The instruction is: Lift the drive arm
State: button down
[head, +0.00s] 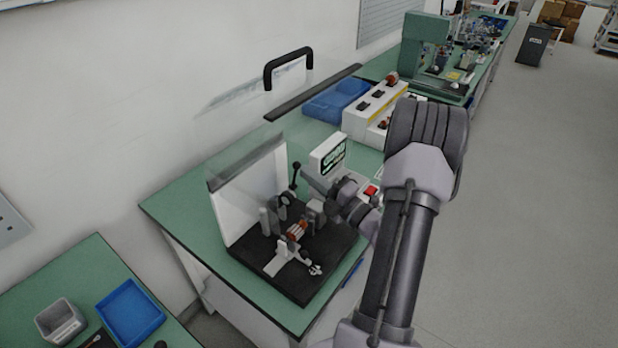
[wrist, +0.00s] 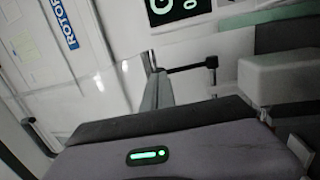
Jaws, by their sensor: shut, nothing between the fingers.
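The drive arm (head: 294,178) looks like a thin black lever with a round knob on the test stand, beside the clear panel. In the wrist view, a black rod with a knob (wrist: 211,63) appears to be the same lever, lying just beyond the fingers. My gripper (head: 304,170) reaches in from the right, with its tips close to the lever. My gripper also shows in the wrist view (wrist: 150,72), its fingers together and empty. I cannot tell whether the fingers touch the lever. My gripper body hides the lower part of that view.
The stator (head: 297,230) with copper-coloured windings sits on the black base (head: 300,282). A display box (head: 328,153) with green digits stands behind my gripper. A raised clear cover with a black handle (head: 288,62) is above. A blue tray (head: 130,312) lies on the front-left bench.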

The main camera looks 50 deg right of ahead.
aim_at(297, 164)
jog(key=shift+w, duration=0.2)
jog(key=shift+r, duration=0.15)
jog(key=w+r+g+p, duration=0.1)
jog(key=p, duration=0.5)
jog(key=w+r+g+p, duration=0.1)
jog(key=p, duration=0.5)
jog(key=shift+w+a+g, duration=0.2)
jog(key=shift+w+g, duration=0.1)
jog(key=shift+w, duration=0.05)
jog(key=shift+w+f+p, duration=0.1)
jog(key=shift+w+p, duration=0.25)
jog(key=shift+w, duration=0.25)
jog(key=shift+f, duration=0.1)
jog(key=shift+s, duration=0.15)
